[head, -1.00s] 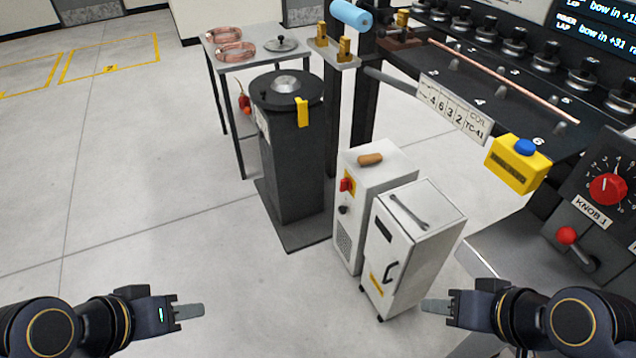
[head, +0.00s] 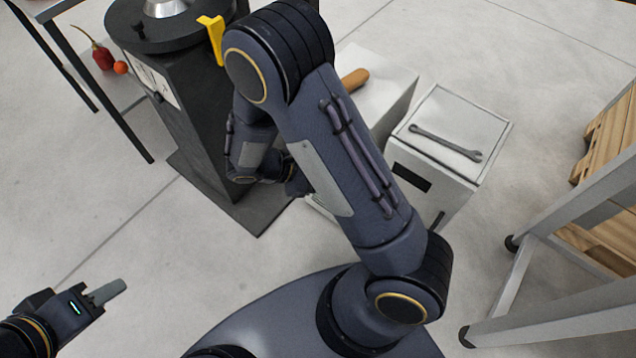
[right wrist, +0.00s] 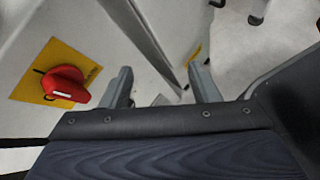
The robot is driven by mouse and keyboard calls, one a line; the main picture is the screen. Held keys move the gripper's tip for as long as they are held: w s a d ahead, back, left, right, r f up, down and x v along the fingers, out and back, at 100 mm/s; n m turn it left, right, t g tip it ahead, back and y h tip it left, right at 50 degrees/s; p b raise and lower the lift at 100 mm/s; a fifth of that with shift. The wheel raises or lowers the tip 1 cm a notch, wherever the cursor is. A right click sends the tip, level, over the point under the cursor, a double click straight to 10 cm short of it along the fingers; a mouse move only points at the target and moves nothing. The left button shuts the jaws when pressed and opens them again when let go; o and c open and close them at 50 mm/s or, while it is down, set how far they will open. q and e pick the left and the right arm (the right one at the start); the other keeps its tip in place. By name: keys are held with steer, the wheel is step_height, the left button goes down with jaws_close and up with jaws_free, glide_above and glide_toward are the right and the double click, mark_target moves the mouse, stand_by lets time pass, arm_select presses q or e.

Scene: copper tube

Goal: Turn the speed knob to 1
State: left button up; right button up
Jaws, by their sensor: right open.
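No knob marked as speed is readable now. In the right wrist view a red rotary knob (right wrist: 64,84) with a white mark sits on a yellow plate (right wrist: 50,68) on a pale cabinet face, left of the fingers. My right gripper (right wrist: 163,90) is open, its fingers apart with nothing between them, beside the red knob and not touching it. In the head view my right arm reaches across the white cabinet (head: 378,88) and hides its front; the gripper is mostly hidden. My left gripper (head: 108,292) is at lower left, over bare floor; its finger gap does not show.
A white wheeled box (head: 462,118) with a wrench (head: 445,142) on top stands right of the cabinet. A black pedestal (head: 190,105) stands left. A grey frame (head: 560,215) and wooden pallets (head: 612,135) are at right. Floor at lower left is clear.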

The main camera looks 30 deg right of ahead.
steer(key=w+a+f+n+t+h+b, duration=0.25)
steer(key=f+n+t+b, duration=0.2)
steer(key=f, duration=0.25)
steer(key=w+a+f+n+t+h+b, duration=0.1)
steer(key=w+f+n+t+h+b, duration=0.3)
steer(key=f, duration=0.4)
steer(key=w+d+n, duration=0.1)
steer(key=w+d, duration=0.2)
steer(key=d, duration=0.4)
steer(key=shift+w+t, duration=0.2)
steer(key=shift+t, duration=0.25)
steer(key=shift+y, duration=0.25)
steer(key=c, duration=1)
